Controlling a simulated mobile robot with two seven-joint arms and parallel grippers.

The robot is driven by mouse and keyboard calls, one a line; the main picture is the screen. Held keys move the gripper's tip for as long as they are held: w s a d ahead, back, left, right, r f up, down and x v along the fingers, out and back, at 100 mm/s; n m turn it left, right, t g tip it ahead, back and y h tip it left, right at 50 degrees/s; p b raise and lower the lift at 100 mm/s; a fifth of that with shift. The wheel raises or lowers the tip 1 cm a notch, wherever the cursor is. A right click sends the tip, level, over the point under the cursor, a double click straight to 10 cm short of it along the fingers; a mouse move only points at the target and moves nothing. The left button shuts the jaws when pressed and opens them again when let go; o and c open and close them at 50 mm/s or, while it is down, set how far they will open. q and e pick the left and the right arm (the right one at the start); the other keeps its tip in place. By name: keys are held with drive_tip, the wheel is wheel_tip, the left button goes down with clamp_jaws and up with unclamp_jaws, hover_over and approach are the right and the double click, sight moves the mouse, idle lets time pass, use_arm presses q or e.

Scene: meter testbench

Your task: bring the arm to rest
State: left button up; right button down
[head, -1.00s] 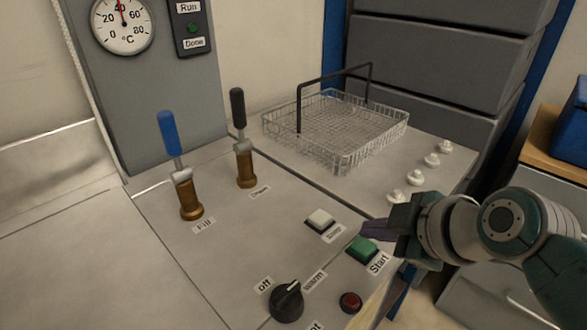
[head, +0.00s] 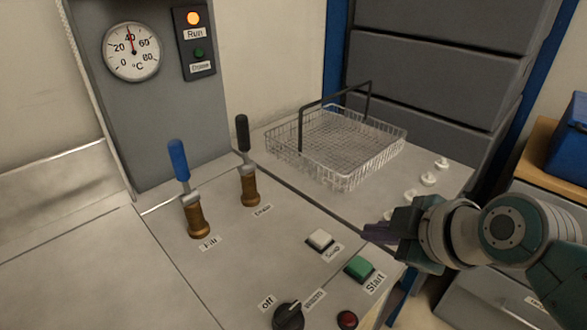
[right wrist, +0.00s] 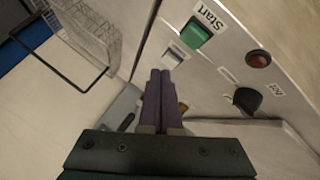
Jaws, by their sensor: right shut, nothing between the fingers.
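My right gripper (head: 378,233) comes in from the right in the head view. It is shut and empty, held near the green Start button (head: 359,269) and the white Soap button (head: 320,240), apart from both as far as I can tell. In the right wrist view its purple-grey fingers (right wrist: 159,98) are together, with the green Start button (right wrist: 195,34) beyond them. The orange Run lamp (head: 193,18) is lit. The green Done lamp (head: 198,54) looks dark. My left gripper does not show.
A wire basket (head: 340,150) with a black handle stands on the bench behind. Two levers, blue-handled (head: 178,160) and black-handled (head: 242,132), stand upright. A black knob (head: 289,316) and red button (head: 347,320) are at the front. Several small white parts (head: 428,179) lie at the right. A dial (head: 131,52) hangs above.

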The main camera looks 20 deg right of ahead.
drive_tip(key=shift+s+a, duration=0.1)
drive_tip(key=shift+s, duration=0.1)
drive_tip(key=s+a+r+m+g, duration=0.3)
drive_tip(key=s+m, duration=0.1)
drive_tip(key=s, duration=0.6)
drive_tip(key=s+a+r+m+g, duration=0.3)
drive_tip(key=s, duration=0.6)
wheel_tip(320, 180, up, 37)
drive_tip(key=p, duration=3.7)
drive_tip(key=shift+s+a+r+m, duration=0.15)
drive_tip(key=shift+a+m, duration=0.05)
drive_tip(key=shift+m, duration=0.2)
